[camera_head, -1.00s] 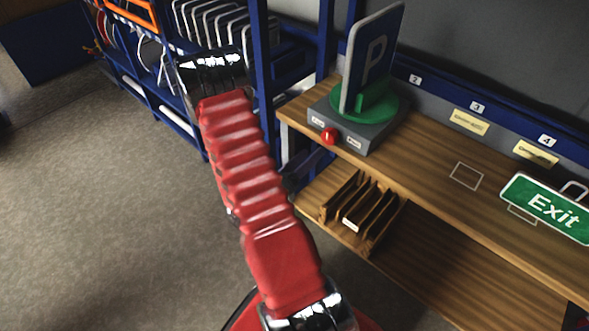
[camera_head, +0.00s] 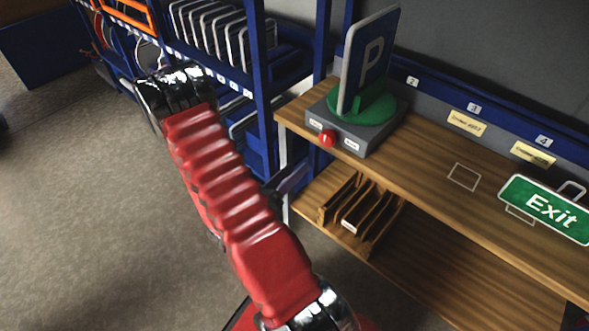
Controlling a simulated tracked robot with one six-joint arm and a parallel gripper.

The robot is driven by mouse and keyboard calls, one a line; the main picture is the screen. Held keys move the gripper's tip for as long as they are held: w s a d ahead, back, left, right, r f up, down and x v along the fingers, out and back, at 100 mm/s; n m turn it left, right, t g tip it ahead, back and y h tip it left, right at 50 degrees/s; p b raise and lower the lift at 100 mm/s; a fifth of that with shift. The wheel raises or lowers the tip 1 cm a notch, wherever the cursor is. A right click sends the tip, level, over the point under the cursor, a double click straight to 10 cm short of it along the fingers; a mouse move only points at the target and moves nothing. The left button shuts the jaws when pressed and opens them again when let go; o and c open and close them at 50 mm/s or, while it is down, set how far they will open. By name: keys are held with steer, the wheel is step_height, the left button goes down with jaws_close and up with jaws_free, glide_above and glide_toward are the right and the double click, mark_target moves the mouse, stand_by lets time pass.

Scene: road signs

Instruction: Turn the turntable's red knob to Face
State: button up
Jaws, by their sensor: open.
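The turntable is a grey box (camera_head: 372,138) with a green disc (camera_head: 385,108) on the left end of the wooden bench. A blue sign with a white P (camera_head: 368,62) stands upright on the disc, seen at an angle. The red knob (camera_head: 327,138) is on the box's front, between two small white labels too small to read. My gripper (camera_head: 296,178) shows as a dark shape just past my red arm link, below and left of the knob and apart from it. It is open and empty; much of it is hidden behind the link.
A green Exit sign (camera_head: 545,208) lies at the bench's right. A wooden slotted rack (camera_head: 362,215) sits on the lower shelf (camera_head: 455,275). A blue rack post (camera_head: 263,90) rises left of the bench, near my arm. The floor (camera_head: 80,210) at left is clear.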

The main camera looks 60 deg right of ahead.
steer(key=s+a+r+m+g+y, duration=0.45)
steer(key=a+r+m+y, duration=0.5)
steer(key=m, duration=0.55)
steer(key=w+a+r+m+t+y, duration=0.2)
steer(key=a+r+m+t+y, duration=0.1)
steer(key=a, duration=0.5)
steer(key=w+a+r+m+t+y, duration=0.2)
steer(key=a+r+t, duration=0.3)
steer(key=a, duration=0.4)
steer(key=w+a+r+m+t+y, duration=0.2)
steer(key=a+r+m+t+y, duration=0.2)
steer(key=a, duration=0.5)
steer(key=shift+w+a+r+t+y, duration=0.15)
steer(key=shift+w+t+y, duration=0.2)
steer(key=shift+t, duration=0.4)
steer(key=shift+c, duration=0.7)
